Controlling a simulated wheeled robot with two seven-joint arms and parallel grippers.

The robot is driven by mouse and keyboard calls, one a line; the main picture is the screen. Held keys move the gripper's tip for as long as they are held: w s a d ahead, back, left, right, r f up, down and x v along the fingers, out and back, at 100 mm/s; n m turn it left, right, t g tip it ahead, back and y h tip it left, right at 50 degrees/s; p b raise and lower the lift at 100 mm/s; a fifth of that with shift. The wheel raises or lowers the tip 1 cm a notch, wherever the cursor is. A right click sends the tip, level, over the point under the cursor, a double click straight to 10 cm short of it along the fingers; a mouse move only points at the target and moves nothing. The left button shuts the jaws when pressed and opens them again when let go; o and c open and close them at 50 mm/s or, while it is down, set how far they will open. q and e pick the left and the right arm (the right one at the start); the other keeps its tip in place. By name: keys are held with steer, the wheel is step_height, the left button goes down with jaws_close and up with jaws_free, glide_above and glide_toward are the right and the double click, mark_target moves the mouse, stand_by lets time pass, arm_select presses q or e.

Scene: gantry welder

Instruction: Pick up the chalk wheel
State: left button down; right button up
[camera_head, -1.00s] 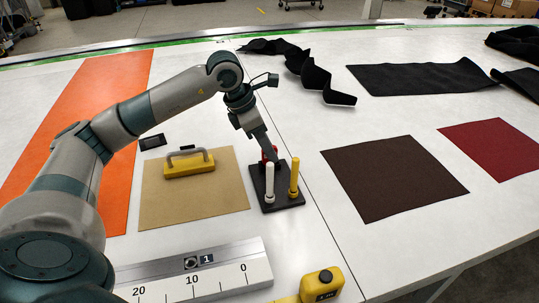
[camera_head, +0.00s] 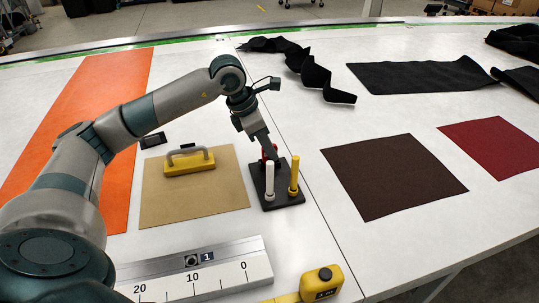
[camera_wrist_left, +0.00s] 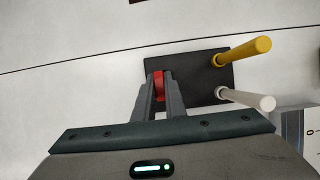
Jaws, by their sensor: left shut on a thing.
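The chalk wheel (camera_wrist_left: 158,86) is a small red object at the black stand (camera_wrist_left: 205,75). My left gripper (camera_wrist_left: 160,82) is shut on it, with the red showing between the two fingers in the left wrist view. In the head view, the left gripper (camera_head: 269,155) points down at the back of the stand (camera_head: 284,201), and only a bit of red (camera_head: 265,151) shows around the fingers. I cannot tell whether the wheel is clear of the stand. My right gripper is in neither view.
A white stick (camera_head: 270,181) and a yellow stick (camera_head: 294,176) stand upright on the stand, close to the gripper. A yellow handled block (camera_head: 188,167) rests on a tan sheet (camera_head: 215,208). A ruler (camera_head: 195,285) and tape measure (camera_head: 321,283) lie in front.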

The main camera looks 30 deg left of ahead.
arm_select(q)
steer(key=shift+r, duration=0.1)
